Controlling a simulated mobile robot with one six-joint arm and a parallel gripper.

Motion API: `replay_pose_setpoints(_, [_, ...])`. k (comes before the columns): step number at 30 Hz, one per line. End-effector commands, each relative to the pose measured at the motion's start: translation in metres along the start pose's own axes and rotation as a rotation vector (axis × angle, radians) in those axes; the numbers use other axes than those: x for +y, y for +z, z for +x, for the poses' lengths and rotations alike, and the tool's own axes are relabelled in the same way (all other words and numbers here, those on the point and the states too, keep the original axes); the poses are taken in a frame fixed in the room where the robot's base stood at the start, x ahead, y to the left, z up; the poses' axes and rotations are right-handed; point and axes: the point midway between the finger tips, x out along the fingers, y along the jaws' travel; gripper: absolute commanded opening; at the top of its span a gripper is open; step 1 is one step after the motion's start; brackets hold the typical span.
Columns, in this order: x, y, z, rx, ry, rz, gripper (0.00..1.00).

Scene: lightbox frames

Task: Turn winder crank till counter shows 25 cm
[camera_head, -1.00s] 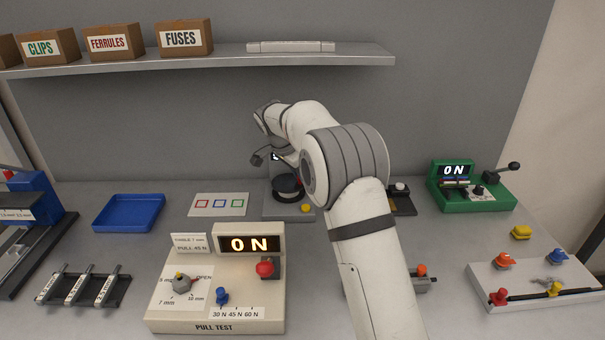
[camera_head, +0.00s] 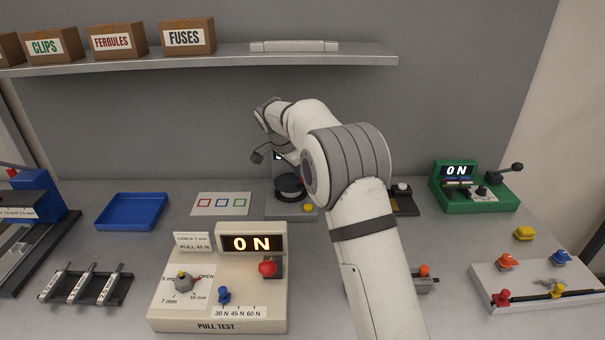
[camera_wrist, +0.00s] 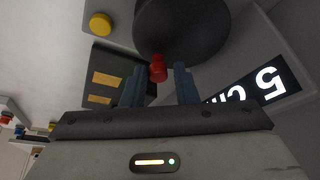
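The winder, with a dark round drum (camera_head: 289,187) on a grey base, stands at the back middle in the head view, partly hidden by my arm. In the wrist view the drum (camera_wrist: 185,35) carries a red crank knob (camera_wrist: 158,68). My gripper (camera_wrist: 160,80) is open, with one blue-grey finger on each side of the knob and visible gaps between. Whether the fingertips reach around the knob cannot be told. The counter display (camera_wrist: 262,85) appears upside down at the right; it shows a 5 and part of "cm", the rest hidden by my gripper.
A yellow button (camera_head: 308,208) sits on the winder's base. A pull tester (camera_head: 218,318) stands in front, a card with coloured squares (camera_head: 221,204) and a blue tray (camera_head: 132,211) to the left. A green device (camera_head: 475,202) stands right. A shelf (camera_head: 220,63) hangs above.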

Motion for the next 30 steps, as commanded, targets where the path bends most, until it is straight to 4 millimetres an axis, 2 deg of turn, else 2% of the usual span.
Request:
replay_pose_setpoints(6, [-0.001, 0.0, -0.038, 0.0, -0.005, 0.001, 0.27])
replay_pose_setpoints(12, [-0.001, 0.0, -0.065, -0.001, -0.004, 0.0, 0.27])
replay_pose_setpoints(16, [0.0, 0.0, -0.072, -0.001, -0.001, 0.0, 0.27])
replay_pose_setpoints(25, [0.0, 0.0, -0.072, -0.001, -0.001, -0.001, 0.27])
replay_pose_setpoints(28, [0.007, -0.004, -0.076, -0.007, -0.003, -0.018, 0.27])
replay_pose_setpoints(30, [0.019, -0.009, -0.082, -0.016, -0.008, -0.048, 0.27])
